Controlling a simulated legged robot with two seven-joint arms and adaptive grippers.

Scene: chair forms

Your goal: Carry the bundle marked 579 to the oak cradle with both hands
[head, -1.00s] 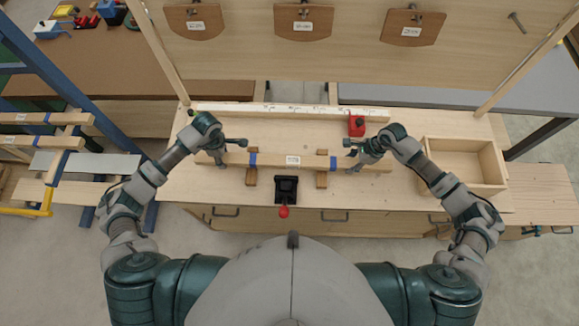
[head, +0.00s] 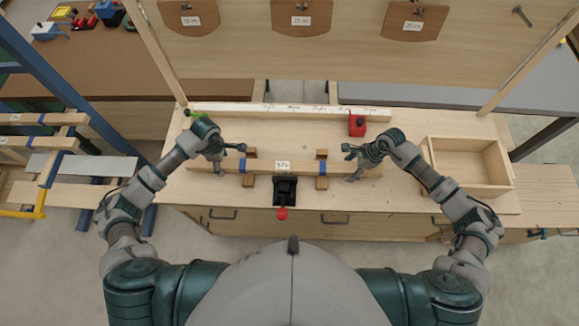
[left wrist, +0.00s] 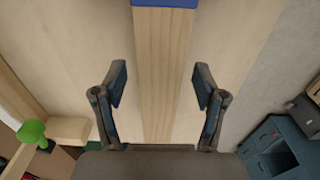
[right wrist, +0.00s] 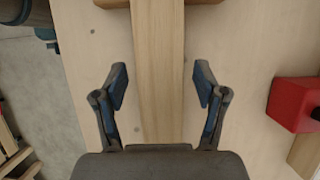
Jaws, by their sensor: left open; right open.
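A long pale wooden bundle (head: 300,168) with two blue bands lies across two brown wooden supports (head: 321,183), which look like the oak cradle. Its small white label (head: 282,166) is too small to read surely. My left gripper (head: 232,157) is over the bundle's left part and my right gripper (head: 354,162) over its right part. In the left wrist view the open fingers (left wrist: 160,88) stand on either side of the bundle (left wrist: 163,60), with gaps. In the right wrist view the open fingers (right wrist: 160,88) likewise straddle the bundle (right wrist: 158,60), apart from it.
A black fixture with a red knob (head: 281,214) stands in front of the bundle's middle. A red block (head: 357,124) is behind at right. An open wooden tray (head: 431,165) lies on the right of the bench. A blue rack (head: 52,75) holding similar bars stands left.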

